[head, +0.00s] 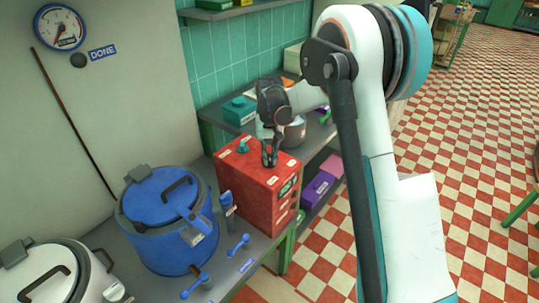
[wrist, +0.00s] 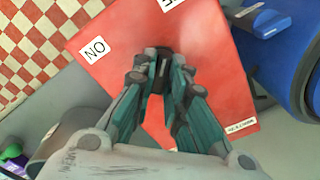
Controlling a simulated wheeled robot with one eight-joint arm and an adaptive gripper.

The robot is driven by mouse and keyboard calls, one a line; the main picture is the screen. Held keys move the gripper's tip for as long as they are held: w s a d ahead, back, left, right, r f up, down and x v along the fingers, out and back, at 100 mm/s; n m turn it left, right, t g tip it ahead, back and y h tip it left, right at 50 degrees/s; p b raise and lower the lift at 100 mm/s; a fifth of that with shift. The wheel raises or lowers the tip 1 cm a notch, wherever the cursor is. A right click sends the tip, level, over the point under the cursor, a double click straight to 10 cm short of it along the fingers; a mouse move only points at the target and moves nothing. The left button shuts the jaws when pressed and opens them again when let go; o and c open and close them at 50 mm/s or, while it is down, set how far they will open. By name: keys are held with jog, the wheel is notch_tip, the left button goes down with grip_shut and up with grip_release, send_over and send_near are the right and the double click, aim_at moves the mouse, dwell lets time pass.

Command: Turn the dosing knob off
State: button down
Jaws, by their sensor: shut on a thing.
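The red box (head: 258,190) stands on the grey bench, with small white labels on its top and front. My gripper (head: 268,160) reaches down onto the right part of its top. In the wrist view my gripper (wrist: 160,80) has its teal fingers closed on a small dark knob (wrist: 157,84) on the red top (wrist: 125,45). The fingers hide much of the knob, so its pointing direction is unclear. A white label (wrist: 95,49) beside it seems to read ON upside down; another label at the upper edge is cut off. A teal knob (head: 243,146) also stands on the box top.
A blue lidded kettle (head: 165,235) stands close left of the box, and a white one (head: 50,275) stands farther left. Blue levers (head: 238,244) are on the bench front. A teal box (head: 238,110) lies behind. A gauge (head: 60,27) hangs on the wall.

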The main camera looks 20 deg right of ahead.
aim_at(270, 158)
dwell(0.4)
jog(key=c, duration=1.6)
grip_release()
jog(key=shift+r, duration=0.15)
notch_tip(270, 158, up, 12)
